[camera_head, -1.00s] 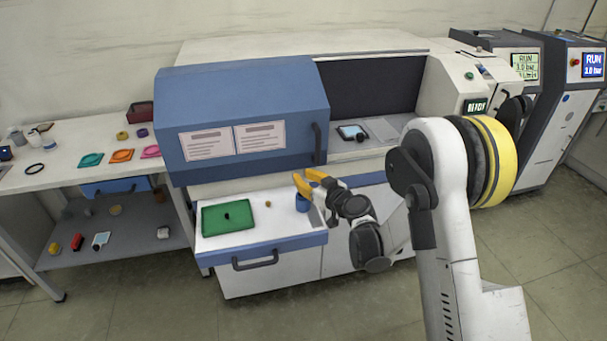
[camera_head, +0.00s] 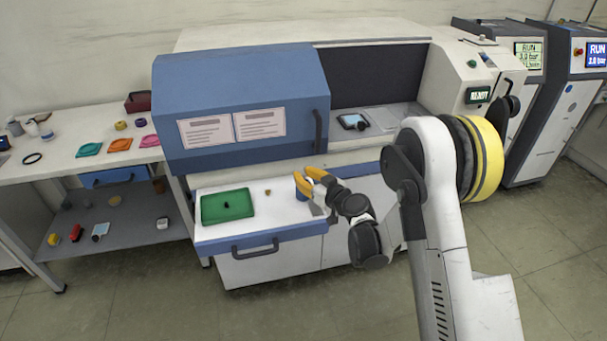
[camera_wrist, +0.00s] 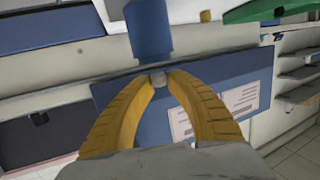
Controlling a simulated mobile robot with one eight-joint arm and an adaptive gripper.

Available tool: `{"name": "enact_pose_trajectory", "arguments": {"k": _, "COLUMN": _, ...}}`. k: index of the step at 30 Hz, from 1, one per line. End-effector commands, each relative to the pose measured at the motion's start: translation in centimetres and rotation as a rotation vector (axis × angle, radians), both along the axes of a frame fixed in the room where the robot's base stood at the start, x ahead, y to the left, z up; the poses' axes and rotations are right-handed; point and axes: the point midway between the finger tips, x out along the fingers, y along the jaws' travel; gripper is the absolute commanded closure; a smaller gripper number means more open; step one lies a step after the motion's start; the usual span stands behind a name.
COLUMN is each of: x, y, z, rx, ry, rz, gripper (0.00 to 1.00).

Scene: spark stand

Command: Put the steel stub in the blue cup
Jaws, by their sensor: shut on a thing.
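The blue cup (camera_head: 301,194) stands at the right end of the white drawer top, partly hidden by my gripper. In the wrist view the blue cup (camera_wrist: 149,32) shows just beyond the fingertips. My gripper (camera_head: 306,180) has yellow fingers and is over the cup's rim area. In the wrist view my gripper (camera_wrist: 158,84) is shut on a small grey piece, the steel stub (camera_wrist: 158,80), held at the fingertips. The stub looks close to the cup; I cannot tell whether they touch. The stub cannot be made out in the head view.
A green tray (camera_head: 212,214) with a small dark thing in it lies left of the cup, with a small brown piece (camera_head: 267,192) between them. The blue machine hood (camera_head: 240,85) overhangs behind. A side table (camera_head: 60,165) with several small items is at the left.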

Motion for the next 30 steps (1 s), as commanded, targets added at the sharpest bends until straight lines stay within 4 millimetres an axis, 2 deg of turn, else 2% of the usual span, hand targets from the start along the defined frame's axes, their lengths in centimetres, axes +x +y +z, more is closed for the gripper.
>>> {"name": "enact_pose_trajectory", "arguments": {"k": 23, "x": 0.0, "y": 0.0, "z": -1.6, "rx": 0.000, "ry": 0.000, "rz": 0.000, "gripper": 1.00}}
{"name": "enact_pose_trajectory", "arguments": {"k": 24, "x": 0.0, "y": 0.0, "z": -1.6, "rx": 0.000, "ry": 0.000, "rz": 0.000, "gripper": 0.75}}
{"name": "enact_pose_trajectory", "arguments": {"k": 26, "x": 0.0, "y": 0.0, "z": -1.6, "rx": 0.000, "ry": 0.000, "rz": 0.000, "gripper": 0.57}}
{"name": "enact_pose_trajectory", "arguments": {"k": 30, "x": 0.0, "y": 0.0, "z": -1.6, "rx": 0.000, "ry": 0.000, "rz": 0.000, "gripper": 0.56}}
